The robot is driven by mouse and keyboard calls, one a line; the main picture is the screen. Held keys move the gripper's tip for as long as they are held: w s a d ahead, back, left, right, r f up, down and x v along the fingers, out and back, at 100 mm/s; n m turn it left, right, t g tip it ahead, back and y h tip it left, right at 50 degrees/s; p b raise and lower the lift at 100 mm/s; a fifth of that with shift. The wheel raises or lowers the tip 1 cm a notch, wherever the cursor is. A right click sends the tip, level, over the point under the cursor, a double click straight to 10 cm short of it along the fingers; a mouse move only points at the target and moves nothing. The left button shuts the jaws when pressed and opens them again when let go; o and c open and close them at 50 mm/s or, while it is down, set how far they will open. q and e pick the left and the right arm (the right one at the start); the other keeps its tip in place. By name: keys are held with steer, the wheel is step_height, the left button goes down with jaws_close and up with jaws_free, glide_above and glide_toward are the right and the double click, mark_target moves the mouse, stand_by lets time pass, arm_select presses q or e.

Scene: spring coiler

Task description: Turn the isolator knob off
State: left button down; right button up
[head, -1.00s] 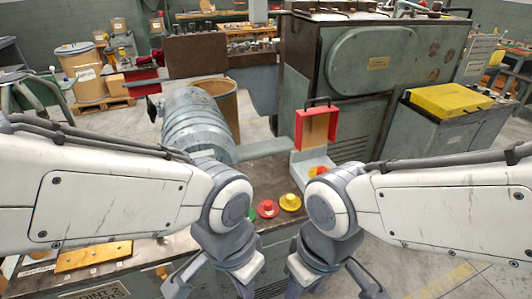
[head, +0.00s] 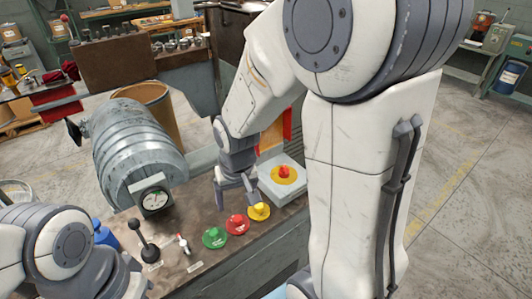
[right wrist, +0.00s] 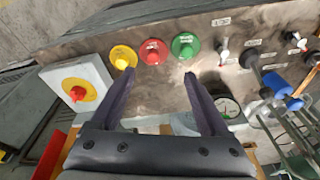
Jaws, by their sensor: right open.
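The isolator knob (head: 284,171) is red on a yellow disc, on top of a pale grey box (head: 270,190) at the right of the bench. It also shows at the left of the right wrist view (right wrist: 77,93). My right gripper (head: 236,200) is open and empty, above the bench to the left of the box. In the right wrist view its fingers (right wrist: 160,75) are spread, apart from the knob. My left gripper is out of view; only its arm shows at lower left.
Yellow (head: 259,211), red (head: 237,224) and green (head: 214,238) buttons sit in a row on the bench in front of the box. A black-knobbed lever (head: 143,240), a small white-and-red switch (head: 183,243) and a round gauge (head: 155,200) stand further left.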

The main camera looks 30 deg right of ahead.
steer(key=w+d+m+g, duration=0.1)
steer(key=w+d+m, duration=0.85)
steer(key=d, duration=0.25)
steer(key=m+g, duration=0.1)
steer(key=m, duration=0.9)
glide_above(284, 168)
steer(key=f, duration=0.1)
step_height(284, 168, down, 10)
steer(key=shift+p, duration=0.6)
steer(key=shift+c, duration=0.3)
jaws_close()
